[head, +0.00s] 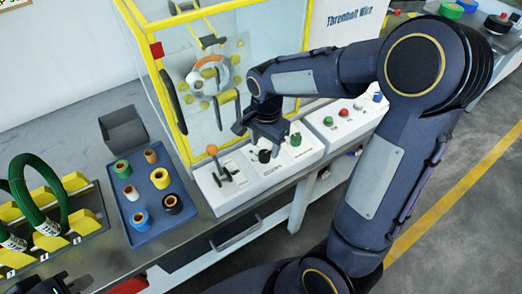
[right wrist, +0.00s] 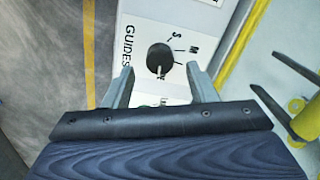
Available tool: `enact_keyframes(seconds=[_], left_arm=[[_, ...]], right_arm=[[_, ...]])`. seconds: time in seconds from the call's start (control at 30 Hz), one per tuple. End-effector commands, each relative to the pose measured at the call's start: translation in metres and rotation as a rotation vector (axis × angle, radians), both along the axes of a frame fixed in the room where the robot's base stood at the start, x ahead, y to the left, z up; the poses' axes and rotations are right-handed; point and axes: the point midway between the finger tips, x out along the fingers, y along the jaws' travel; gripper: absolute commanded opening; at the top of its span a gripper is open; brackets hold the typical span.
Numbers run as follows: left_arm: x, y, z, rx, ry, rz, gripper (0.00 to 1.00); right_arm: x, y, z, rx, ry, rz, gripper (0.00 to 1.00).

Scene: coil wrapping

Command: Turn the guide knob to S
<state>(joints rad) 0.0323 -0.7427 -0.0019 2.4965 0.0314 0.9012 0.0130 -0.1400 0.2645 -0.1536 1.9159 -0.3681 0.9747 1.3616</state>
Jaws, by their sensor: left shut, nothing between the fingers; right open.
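The black guide knob (right wrist: 160,58) sits on a white panel marked GUIDES (right wrist: 127,46) in the right wrist view. Its white pointer faces down the picture, away from the S (right wrist: 177,35) and M (right wrist: 194,52) marks. A lower mark is partly hidden by my gripper. The knob also shows in the head view (head: 264,156), just below my right gripper (head: 265,133). In the right wrist view my right gripper (right wrist: 160,70) is open, one finger on each side of the knob; contact cannot be told. My left gripper (head: 56,283) is shut and empty at the bottom left, mostly cut off.
An orange-topped lever (head: 212,150) stands left of the knob, and a green knob (head: 295,139) to its right. The yellow-framed machine (head: 160,90) rises behind. A blue tray (head: 143,228) holds several spools. A green coil (head: 22,195) stands at far left.

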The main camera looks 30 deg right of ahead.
Motion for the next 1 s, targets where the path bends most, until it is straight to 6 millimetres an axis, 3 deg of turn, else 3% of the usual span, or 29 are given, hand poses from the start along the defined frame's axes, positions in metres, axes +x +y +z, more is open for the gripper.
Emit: enact_keyframes(seconds=[0.2,0.57,0.9,1.0], left_arm=[[0.0,0.0,-0.002,0.0,0.0,0.0,0.0],[0.0,0.0,-0.002,0.0,0.0,0.0,0.0],[0.0,0.0,-0.002,0.0,0.0,0.0,0.0],[0.0,0.0,-0.002,0.0,0.0,0.0,0.0]], right_arm=[[0.0,0.0,-0.029,0.0,0.002,0.001,0.52],[0.001,0.0,-0.035,0.002,-0.001,0.001,0.52],[0.0,0.0,-0.034,0.002,-0.001,0.001,0.09],[0.0,0.0,-0.034,0.002,-0.001,0.002,0.07]])
